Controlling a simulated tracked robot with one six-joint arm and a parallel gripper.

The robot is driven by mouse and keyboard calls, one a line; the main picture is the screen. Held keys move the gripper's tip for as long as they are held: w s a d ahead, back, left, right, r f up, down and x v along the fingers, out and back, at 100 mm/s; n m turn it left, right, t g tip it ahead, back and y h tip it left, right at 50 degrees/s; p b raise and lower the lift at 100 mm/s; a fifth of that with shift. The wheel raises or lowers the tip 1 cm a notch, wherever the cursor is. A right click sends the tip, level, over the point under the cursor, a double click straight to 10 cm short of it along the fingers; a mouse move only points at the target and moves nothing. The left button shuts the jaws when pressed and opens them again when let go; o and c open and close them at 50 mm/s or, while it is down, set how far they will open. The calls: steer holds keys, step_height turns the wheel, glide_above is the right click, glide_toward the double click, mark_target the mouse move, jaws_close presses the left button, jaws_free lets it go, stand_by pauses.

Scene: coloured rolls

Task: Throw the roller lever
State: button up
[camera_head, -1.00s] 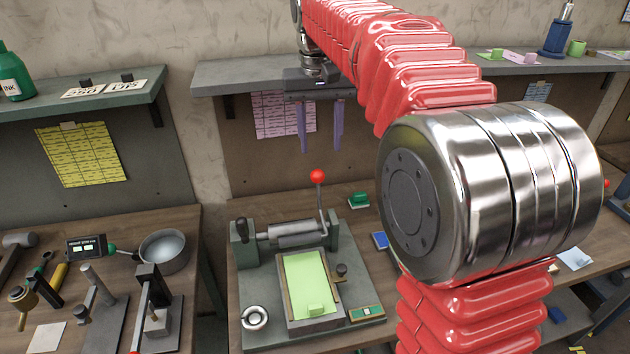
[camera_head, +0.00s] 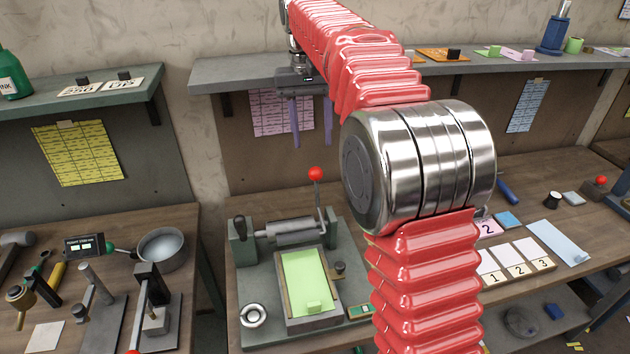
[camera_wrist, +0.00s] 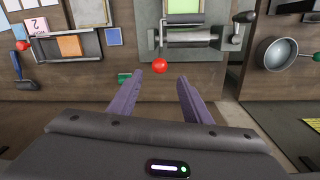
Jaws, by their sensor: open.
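The roller press (camera_head: 265,283) stands on the middle bench with a metal roller (camera_head: 290,232) across it and a green sheet on its bed. Its lever (camera_head: 320,200) stands upright at the roller's right end and carries a red ball knob (camera_head: 316,173). My gripper (camera_head: 311,142) hangs above and behind the lever, apart from it, with its two purple fingers spread and nothing between them. In the wrist view, the red knob (camera_wrist: 160,66) lies just beyond the fingertips of my gripper (camera_wrist: 170,78), a little nearer the left finger.
A shelf (camera_head: 240,76) runs along the wall at gripper height. A pan (camera_head: 163,249) and hand tools lie on the left bench. Numbered cards (camera_head: 515,268) lie on the right bench. My red arm covers part of the middle bench.

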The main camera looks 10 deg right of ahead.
mark_target(316, 181)
steer(key=f, duration=1.3)
steer(key=shift+s+d+f, duration=0.1)
steer(key=shift+d+f, duration=0.1)
steer(key=shift+d, duration=0.2)
steer(key=shift+c, duration=0.5)
jaws_close()
